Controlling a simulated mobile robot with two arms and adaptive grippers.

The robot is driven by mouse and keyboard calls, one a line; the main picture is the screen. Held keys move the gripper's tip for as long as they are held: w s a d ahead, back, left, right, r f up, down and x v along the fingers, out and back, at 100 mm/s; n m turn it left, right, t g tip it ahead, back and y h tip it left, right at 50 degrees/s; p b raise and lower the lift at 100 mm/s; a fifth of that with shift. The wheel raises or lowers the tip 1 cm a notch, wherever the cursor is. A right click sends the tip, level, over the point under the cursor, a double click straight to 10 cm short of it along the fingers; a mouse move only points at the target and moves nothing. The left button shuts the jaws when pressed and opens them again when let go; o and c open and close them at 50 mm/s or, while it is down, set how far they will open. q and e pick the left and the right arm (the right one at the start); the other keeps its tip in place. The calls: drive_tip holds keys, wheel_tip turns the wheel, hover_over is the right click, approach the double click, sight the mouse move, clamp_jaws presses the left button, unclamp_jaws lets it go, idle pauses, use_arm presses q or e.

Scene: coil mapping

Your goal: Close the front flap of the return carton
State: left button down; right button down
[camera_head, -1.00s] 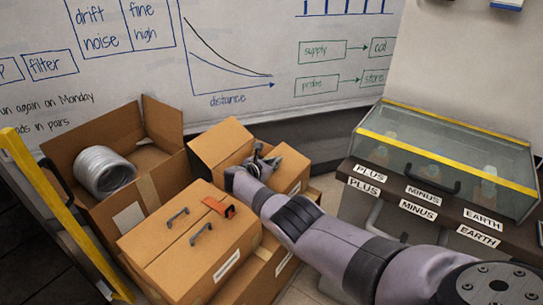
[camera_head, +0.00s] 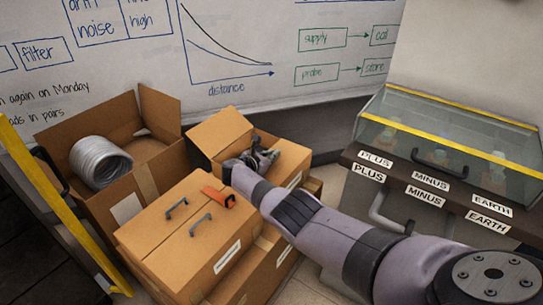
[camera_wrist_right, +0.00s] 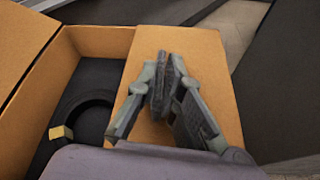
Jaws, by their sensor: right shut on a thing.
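An open brown carton (camera_head: 287,165) stands in the middle, with one raised flap (camera_head: 220,130) at its left. I cannot read which carton is the return carton. My right gripper (camera_head: 262,160) is at this carton's opening. In the right wrist view the right gripper (camera_wrist_right: 166,85) has its fingers together over a tan cardboard panel (camera_wrist_right: 205,60), which appears to be a flap and seems held at its edge. The fingers partly hide the contact. Inside the carton a dark ring (camera_wrist_right: 77,108) with a small yellow tag (camera_wrist_right: 61,132) lies beside that panel. My left gripper is not in view.
Another open carton (camera_head: 126,208) at left holds a silver coil (camera_head: 98,162). A glass-lidded case (camera_head: 440,135) stands at right. A yellow-edged panel (camera_head: 60,205) is at far left.

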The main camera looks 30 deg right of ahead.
drive_tip(key=shift+w+a, duration=0.1)
drive_tip(key=shift+a, duration=0.1)
drive_tip(key=c, duration=1.8)
unclamp_jaws()
drive_tip(key=shift+w+a+f, duration=0.1)
drive_tip(key=shift+w+f, duration=0.05)
drive_tip(key=shift+f, duration=0.05)
drive_tip(key=shift+o, duration=0.4)
drive_tip(key=shift+s+f, duration=0.1)
drive_tip(key=shift+s, duration=0.1)
drive_tip(key=shift+r+v, duration=0.15)
drive_tip(key=shift+v, duration=2.85)
drive_tip(key=shift+r+v, duration=0.15)
drive_tip(key=shift+v, duration=2.8)
drive_tip(key=shift+w, duration=0.1)
